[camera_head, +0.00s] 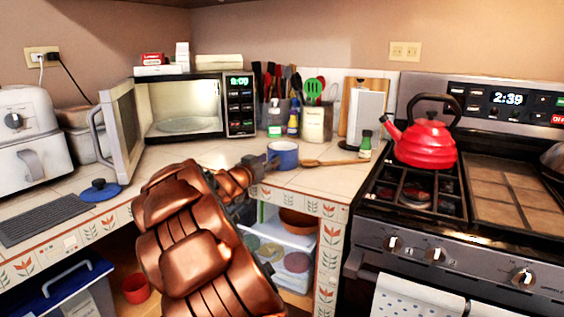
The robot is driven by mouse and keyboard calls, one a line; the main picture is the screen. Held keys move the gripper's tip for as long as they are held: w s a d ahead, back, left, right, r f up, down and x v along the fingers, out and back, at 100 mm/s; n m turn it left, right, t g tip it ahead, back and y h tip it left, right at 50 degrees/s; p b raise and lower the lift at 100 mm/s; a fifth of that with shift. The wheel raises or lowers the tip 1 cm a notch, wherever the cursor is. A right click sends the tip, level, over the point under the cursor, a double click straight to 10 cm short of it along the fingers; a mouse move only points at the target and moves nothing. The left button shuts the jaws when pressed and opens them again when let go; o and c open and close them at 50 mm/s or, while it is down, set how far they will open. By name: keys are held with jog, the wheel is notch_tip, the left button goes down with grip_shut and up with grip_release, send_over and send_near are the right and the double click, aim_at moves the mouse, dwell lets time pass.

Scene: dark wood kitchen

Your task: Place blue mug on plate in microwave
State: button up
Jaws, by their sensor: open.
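A blue mug (283,155) stands upright on the tiled counter near its front edge, right of the middle of the corner. My gripper (262,164) is just left of the mug, partly hidden by my copper-coloured arm; it is open, and I cannot tell whether it touches the mug. The microwave (240,107) stands at the back of the counter with its door (122,127) swung wide open to the left. A pale round plate (186,124) lies flat inside it, with nothing on it.
A wooden spoon (330,162) lies right of the mug. Bottles and a utensil crock (318,122) stand behind it. A blue lid (100,190) lies below the open door. A stove with a red kettle (425,143) is at right. The counter before the microwave is mostly clear.

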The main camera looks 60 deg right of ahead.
jog(key=shift+d, duration=0.6)
grip_shut()
dwell(0.3)
